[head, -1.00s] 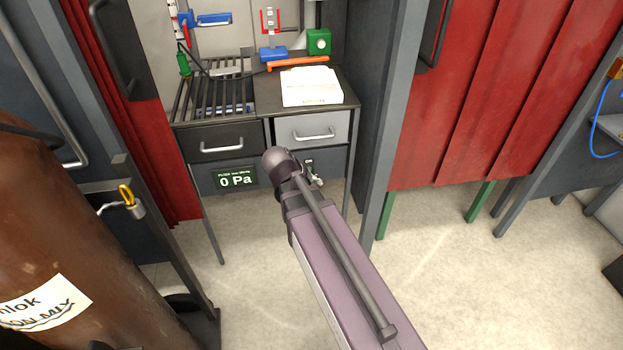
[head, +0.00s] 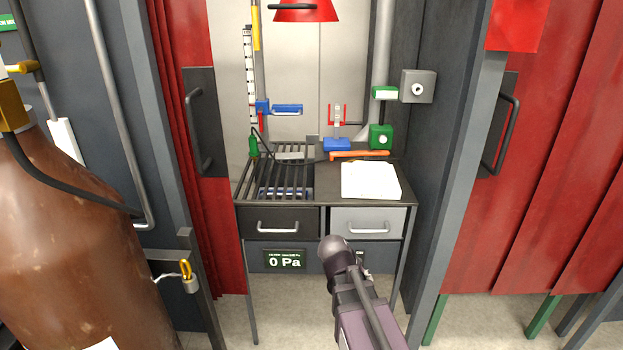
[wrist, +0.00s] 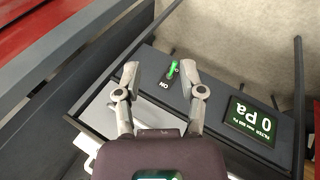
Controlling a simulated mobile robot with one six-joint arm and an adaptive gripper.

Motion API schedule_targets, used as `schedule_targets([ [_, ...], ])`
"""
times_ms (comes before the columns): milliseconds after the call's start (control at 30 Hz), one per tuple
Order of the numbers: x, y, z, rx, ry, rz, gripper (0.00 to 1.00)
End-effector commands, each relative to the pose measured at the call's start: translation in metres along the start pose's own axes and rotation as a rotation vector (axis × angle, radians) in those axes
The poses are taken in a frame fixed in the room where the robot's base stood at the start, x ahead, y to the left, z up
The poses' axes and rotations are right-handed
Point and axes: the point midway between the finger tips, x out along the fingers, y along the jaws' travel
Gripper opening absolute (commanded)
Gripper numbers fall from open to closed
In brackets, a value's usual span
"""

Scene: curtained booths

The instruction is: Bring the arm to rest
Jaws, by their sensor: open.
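My arm reaches up from the lower edge of the head view, its dark rounded end (head: 335,252) in front of the bench's drawers. My gripper's fingers are hidden there. In the wrist view my gripper (wrist: 159,71) is open, with two grey fingers spread apart and nothing held. A green lever switch (wrist: 173,69) marked ON shows between and beyond the fingertips, on the dark front panel of the bench. I cannot tell whether a finger touches the panel.
The bench has a slatted grate (head: 272,178), a dark drawer (head: 278,221), a grey drawer (head: 367,223) and a 0 Pa display (head: 285,260). A paper stack (head: 370,180) lies on top. Red curtains (head: 560,180) and posts flank the booth. A brown cylinder (head: 75,240) stands left.

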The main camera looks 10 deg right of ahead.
Motion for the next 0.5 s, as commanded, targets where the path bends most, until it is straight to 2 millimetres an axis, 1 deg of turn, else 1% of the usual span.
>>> schedule_targets([
  [167, 0.002, -0.005, 0.009, 0.012, -0.021, -0.051, 0.52],
  [500, 0.0, -0.031, 0.046, 0.057, -0.118, -0.303, 0.52],
])
